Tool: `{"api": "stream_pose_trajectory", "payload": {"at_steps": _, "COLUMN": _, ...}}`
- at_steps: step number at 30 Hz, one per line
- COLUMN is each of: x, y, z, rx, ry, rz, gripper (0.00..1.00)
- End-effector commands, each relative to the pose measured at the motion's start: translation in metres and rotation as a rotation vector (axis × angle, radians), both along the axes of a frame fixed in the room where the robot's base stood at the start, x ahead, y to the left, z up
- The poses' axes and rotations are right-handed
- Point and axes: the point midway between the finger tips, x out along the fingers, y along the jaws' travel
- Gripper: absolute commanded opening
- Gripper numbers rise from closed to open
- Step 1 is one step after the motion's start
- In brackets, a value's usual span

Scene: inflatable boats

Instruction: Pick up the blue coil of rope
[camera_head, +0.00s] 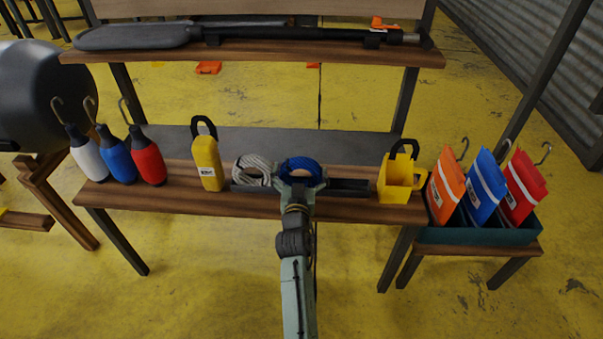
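The blue coil of rope (301,164) lies on the wooden bench in the head view, right of a grey-white coil of rope (250,163). My gripper (301,178) is at the near side of the blue coil, with its fingers spread apart towards the coil's two sides. The gripper looks open. It hides the near part of the blue coil, and I cannot tell whether the fingers touch it.
Orange, blue and red pouches (482,190) stand in a teal box at the right. An oar (140,37) lies on the upper shelf.

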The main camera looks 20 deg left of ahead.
Motion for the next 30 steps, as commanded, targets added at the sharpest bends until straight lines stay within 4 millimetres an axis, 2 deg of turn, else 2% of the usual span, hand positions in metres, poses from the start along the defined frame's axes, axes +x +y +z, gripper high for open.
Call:
{"api": "stream_pose_trajectory", "payload": {"at_steps": 2, "x": 0.000, "y": 0.000, "z": 0.000, "rx": 0.000, "ry": 0.000, "rz": 0.000, "gripper": 0.92}}
{"api": "stream_pose_trajectory", "payload": {"at_steps": 18, "x": 0.000, "y": 0.000, "z": 0.000, "rx": 0.000, "ry": 0.000, "rz": 0.000, "gripper": 0.56}}
{"api": "stream_pose_trajectory", "payload": {"at_steps": 26, "x": 0.001, "y": 0.000, "z": 0.002, "rx": 0.001, "ry": -0.002, "rz": 0.000, "gripper": 0.56}}
{"api": "stream_pose_trajectory", "payload": {"at_steps": 30, "x": 0.003, "y": -0.001, "z": 0.011, "rx": 0.001, "ry": -0.002, "rz": 0.000, "gripper": 0.56}}
